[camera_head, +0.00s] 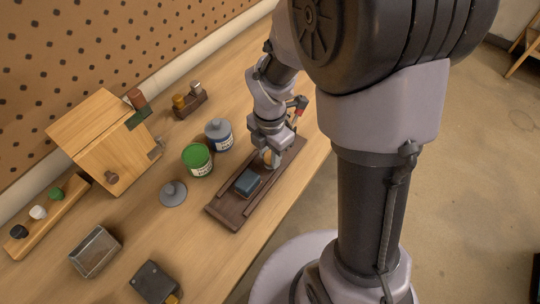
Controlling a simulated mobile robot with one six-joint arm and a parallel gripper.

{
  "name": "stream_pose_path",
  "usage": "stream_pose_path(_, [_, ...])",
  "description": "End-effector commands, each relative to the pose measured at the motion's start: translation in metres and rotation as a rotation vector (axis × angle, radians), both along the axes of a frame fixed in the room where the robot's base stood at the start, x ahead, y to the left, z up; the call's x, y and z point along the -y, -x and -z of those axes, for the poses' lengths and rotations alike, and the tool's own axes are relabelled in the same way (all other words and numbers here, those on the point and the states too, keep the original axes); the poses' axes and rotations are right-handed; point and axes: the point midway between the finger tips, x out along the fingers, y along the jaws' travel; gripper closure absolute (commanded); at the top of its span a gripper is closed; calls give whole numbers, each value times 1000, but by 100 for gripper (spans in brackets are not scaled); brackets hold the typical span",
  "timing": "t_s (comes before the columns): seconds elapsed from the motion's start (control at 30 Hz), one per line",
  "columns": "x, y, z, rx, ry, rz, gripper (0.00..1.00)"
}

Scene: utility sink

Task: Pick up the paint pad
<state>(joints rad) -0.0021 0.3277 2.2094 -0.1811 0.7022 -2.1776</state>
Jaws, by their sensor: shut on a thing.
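The paint pad, seen as a small blue-grey block (248,182), is at the near end of a dark wooden tray (225,209). My gripper (271,158) points down over the middle of the same tray, just above and right of the block in the picture. It is shut on a small tan part that looks like the pad's handle. The fingers and the join between handle and block are small and partly hidden. I cannot tell whether the pad touches the tray.
A green can (197,159) and a blue-labelled can (219,135) stand close left of the tray. A wooden cabinet (105,142) stands against the pegboard. The bench edge runs right of the tray.

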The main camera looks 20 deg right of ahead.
Motion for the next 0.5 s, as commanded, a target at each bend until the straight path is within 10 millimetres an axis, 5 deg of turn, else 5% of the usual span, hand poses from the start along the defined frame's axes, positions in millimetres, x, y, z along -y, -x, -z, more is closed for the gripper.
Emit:
stream_pose_path(0.3, [0, 0, -42, 2, 0, 0, 100])
stream_pose_path(0.5, [12, 45, -42, -1, 0, 3, 100])
